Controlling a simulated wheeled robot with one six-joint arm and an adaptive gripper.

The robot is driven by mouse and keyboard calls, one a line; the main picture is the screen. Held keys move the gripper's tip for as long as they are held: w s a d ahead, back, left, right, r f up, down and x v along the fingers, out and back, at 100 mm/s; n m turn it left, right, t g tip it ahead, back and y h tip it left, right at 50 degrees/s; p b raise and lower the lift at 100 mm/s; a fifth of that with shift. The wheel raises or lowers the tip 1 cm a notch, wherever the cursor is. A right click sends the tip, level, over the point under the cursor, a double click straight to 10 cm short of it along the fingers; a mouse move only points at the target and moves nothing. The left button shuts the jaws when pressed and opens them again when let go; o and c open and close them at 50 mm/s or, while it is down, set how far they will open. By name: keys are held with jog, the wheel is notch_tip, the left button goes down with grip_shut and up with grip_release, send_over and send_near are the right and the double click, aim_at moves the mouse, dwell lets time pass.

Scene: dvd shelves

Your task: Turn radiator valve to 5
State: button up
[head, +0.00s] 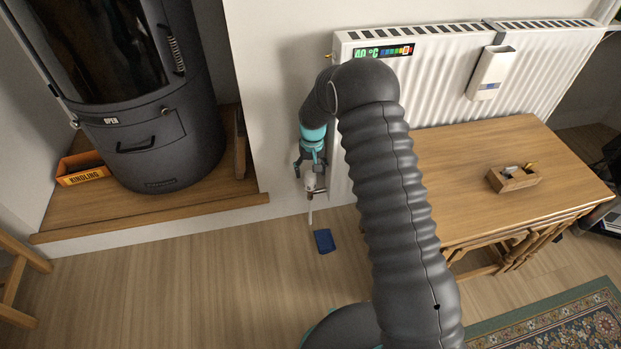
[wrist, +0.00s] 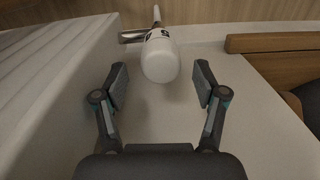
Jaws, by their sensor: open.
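The radiator valve (wrist: 160,60) is a white rounded knob on a pipe, seen beyond my fingers in the wrist view. Dark marks show near its collar, but I cannot read the setting. In the head view the valve (head: 310,183) is at the lower left corner of the white radiator (head: 425,80). My gripper (wrist: 160,82) is open, with one finger to each side of the knob's near end and clear gaps between. In the head view my gripper (head: 311,168) points down just above the valve. A display (head: 383,52) on the radiator reads about 40 °C.
A wooden table (head: 480,160) with a small box (head: 513,179) stands right of my arm. A dark stove (head: 130,90) and an orange kindling box (head: 82,168) are on a raised wooden hearth at left. A blue object (head: 324,241) lies on the floor below the valve.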

aim_at(310, 174)
jog(key=shift+a+f, duration=0.1)
jog(key=shift+f, duration=2.3)
jog(key=c, duration=1.1)
jog(key=shift+f+n+b, duration=0.15)
jog(key=shift+n+b, duration=0.7)
jog(key=shift+n, duration=0.25)
jog(key=shift+c, duration=0.2)
jog(key=shift+r+n+b, duration=0.2)
jog(key=shift+n+b, duration=0.3)
jog(key=shift+n, duration=0.8)
jog(key=o, duration=1.1)
jog(key=shift+a, duration=0.1)
jog(key=shift+o, duration=0.2)
